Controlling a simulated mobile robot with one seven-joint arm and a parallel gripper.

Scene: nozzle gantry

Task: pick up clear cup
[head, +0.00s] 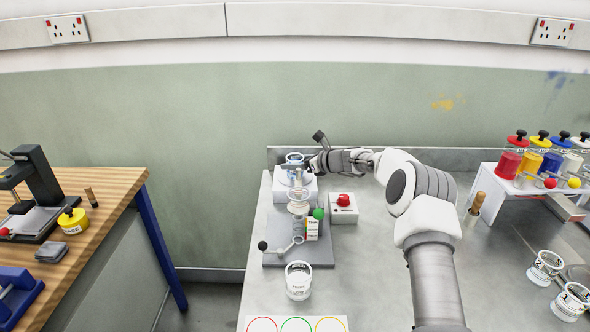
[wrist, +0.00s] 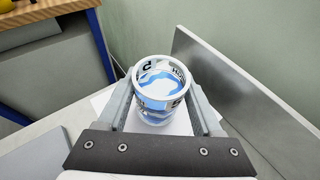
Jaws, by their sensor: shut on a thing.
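A clear cup with a white rim, dark lettering and blue patches sits between the fingers of my gripper (wrist: 160,112) in the wrist view (wrist: 161,88). In the head view the same clear cup (head: 294,158) is at the back of the bench, above a white block (head: 307,186). My gripper (head: 308,163) reaches it from the right and is shut on it. The cup looks upright. Whether its base touches the white block cannot be told. Another clear cup (head: 298,281) stands near the front of the bench.
A grey stand (head: 290,252) with a lever and a green knob is in front of the white block. A red button box (head: 343,208) is right of it. Two more clear cups (head: 545,266) (head: 572,300) are at the right. A low metal wall (wrist: 235,95) runs close beside my gripper.

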